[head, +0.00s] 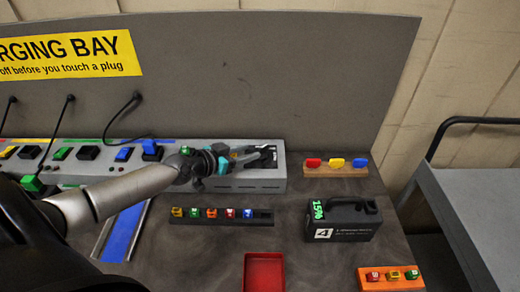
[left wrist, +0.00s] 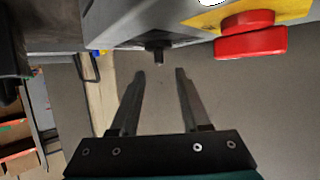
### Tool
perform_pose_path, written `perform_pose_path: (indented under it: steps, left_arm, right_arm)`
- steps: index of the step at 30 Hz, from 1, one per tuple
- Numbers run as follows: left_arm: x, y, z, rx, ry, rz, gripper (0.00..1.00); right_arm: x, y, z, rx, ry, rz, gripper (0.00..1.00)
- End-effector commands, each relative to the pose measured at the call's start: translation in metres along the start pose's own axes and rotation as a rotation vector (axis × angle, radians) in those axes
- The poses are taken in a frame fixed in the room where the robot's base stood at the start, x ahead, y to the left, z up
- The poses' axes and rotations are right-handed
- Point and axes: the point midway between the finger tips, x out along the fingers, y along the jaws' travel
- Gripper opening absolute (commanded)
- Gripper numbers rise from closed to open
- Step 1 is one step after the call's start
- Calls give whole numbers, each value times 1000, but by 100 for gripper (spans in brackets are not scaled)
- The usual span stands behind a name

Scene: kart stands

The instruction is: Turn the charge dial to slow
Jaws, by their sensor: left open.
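My left gripper (head: 250,155) is at the right end of the long grey charging unit (head: 250,184). In the left wrist view its two fingers (left wrist: 160,74) are apart with nothing between them. A small dark knob (left wrist: 157,52) sticks out of the grey housing just beyond the fingertips, roughly in line with the gap; it may be the charge dial. Its markings and setting cannot be read. In the head view my gripper hides much of this end of the unit. My right gripper is not in view.
A black battery pack (head: 345,222) marked 4, with a green 15% display, stands front right. Nearby are a red tray (head: 264,258), a dark fuse rack (head: 262,219), an orange block (head: 400,285) and a wooden block (head: 345,172). A grey panel (head: 300,60) rises behind.

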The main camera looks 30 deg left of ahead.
Motion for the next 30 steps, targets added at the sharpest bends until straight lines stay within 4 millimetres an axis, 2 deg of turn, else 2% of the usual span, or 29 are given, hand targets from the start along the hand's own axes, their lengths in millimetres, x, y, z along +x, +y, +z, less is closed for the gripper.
perform_pose_path:
  steps: [9,15,27,30]
  left_arm:
    - [39,0,0,-1,3,0,46]
    - [54,0,0,-2,1,1,46]
    - [59,0,0,1,0,1,46]
    - [59,0,0,0,1,1,37]
  right_arm:
    - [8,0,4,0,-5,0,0]
    - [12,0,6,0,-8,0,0]
    - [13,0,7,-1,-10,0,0]
    - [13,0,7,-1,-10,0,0]
